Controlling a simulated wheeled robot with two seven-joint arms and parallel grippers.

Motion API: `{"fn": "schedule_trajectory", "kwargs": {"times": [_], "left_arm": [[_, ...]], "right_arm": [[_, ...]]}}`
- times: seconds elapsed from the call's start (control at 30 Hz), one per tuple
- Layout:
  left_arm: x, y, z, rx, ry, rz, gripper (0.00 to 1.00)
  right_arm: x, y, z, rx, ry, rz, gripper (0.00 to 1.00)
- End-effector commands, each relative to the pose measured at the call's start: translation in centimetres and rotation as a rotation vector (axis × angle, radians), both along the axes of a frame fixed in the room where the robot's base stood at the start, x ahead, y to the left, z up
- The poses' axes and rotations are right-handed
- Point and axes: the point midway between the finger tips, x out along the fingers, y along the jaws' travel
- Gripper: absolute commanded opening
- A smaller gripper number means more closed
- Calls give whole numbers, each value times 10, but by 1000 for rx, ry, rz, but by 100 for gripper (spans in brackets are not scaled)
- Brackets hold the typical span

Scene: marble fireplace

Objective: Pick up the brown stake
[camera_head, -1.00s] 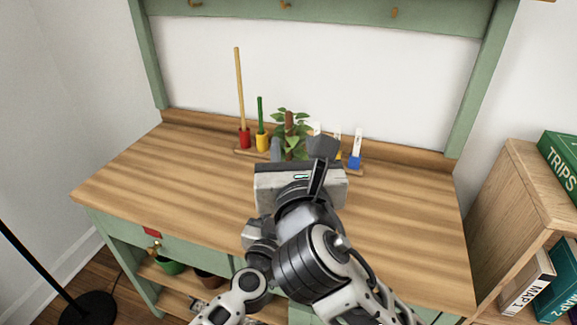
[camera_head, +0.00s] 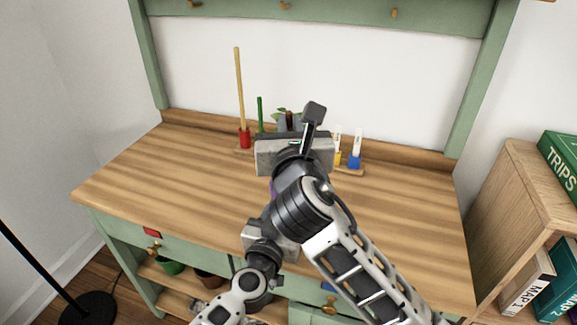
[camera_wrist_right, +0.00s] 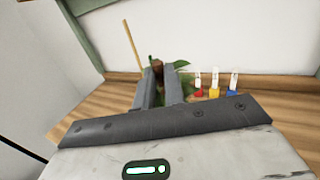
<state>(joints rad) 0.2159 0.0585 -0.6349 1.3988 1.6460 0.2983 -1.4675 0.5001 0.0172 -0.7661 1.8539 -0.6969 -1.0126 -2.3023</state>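The brown stake (camera_head: 290,118) shows only its top in the head view, with a few green leaves beside it. Its lower part is hidden by my right gripper. My right gripper (camera_head: 290,124) is at the stake near the back of the wooden workbench (camera_head: 190,170). In the right wrist view the brown stake (camera_wrist_right: 157,66) stands between the two grey fingers of the right gripper (camera_wrist_right: 160,80), which are close together on it. Leaves show between and beside the fingers.
A tan stake (camera_head: 239,85) in a red holder and a green stake (camera_head: 260,115) stand just left of the gripper. White tags in a yellow holder (camera_head: 337,158) and a blue holder (camera_head: 355,162) stand right. The bench's left side is clear.

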Motion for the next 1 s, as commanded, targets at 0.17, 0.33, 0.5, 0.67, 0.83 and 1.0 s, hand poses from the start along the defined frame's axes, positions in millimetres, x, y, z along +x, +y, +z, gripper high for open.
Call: {"fn": "schedule_trajectory", "kwargs": {"times": [0.17,0.33,0.5,0.67,0.83,1.0], "left_arm": [[0,0,0,0,0,0,21],[0,0,0,0,0,0,21],[0,0,0,0,0,0,21],[0,0,0,0,0,0,21],[0,0,0,0,1,0,21],[0,0,0,0,1,0,21]], "right_arm": [[0,0,0,-1,0,0,0],[0,0,1,-1,0,0,0],[0,0,16,3,-4,0,0],[0,0,54,4,-13,1,0],[-1,0,111,3,-14,2,0],[-1,1,170,2,-12,2,0]]}}
